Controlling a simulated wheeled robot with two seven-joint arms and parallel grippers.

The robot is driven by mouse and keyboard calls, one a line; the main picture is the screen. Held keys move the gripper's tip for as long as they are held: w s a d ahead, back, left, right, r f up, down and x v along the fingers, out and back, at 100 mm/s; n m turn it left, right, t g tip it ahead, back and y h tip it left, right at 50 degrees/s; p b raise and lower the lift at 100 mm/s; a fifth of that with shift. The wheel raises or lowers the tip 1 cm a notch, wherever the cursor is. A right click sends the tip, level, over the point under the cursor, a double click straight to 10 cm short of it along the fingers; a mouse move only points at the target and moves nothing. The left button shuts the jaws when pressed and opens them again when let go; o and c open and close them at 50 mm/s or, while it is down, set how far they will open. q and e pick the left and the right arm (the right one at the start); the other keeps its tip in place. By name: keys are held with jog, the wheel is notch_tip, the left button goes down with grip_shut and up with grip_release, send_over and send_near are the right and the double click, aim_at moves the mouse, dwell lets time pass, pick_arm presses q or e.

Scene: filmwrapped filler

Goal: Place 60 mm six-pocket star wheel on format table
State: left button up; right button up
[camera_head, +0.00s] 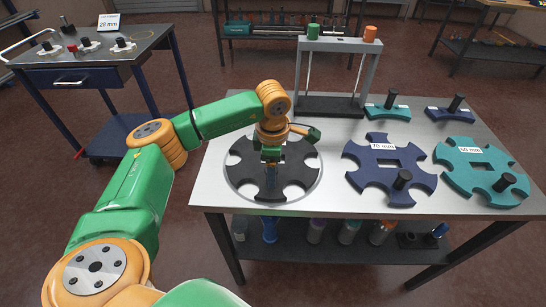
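A black star wheel (300,163) with rounded pockets lies flat within a thin pale ring on the metal table (330,199). No size label shows on it. My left gripper (270,178) points down over its middle; its fingers are small and partly hidden, so I cannot tell if they are open or hold a handle. To the right lie a dark blue star wheel (377,171) with a label that seems to read 75 mm, and a teal star wheel (460,181) whose label looks like 50 or 60 mm. Each has a black knob. My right gripper is not in view.
A frame (369,72) with a green and an orange cap stands at the table's back. A teal curved piece (379,112) and a blue one (437,114) lie beside it. Bottles stand on the shelf below. A cart (85,63) with a 28 mm card is at left.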

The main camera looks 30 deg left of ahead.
pick_arm(q)
notch_tip(320, 180, up, 10)
jog(key=b, duration=0.1)
jog(key=shift+s+d, duration=0.3)
jog(key=shift+s, duration=0.15)
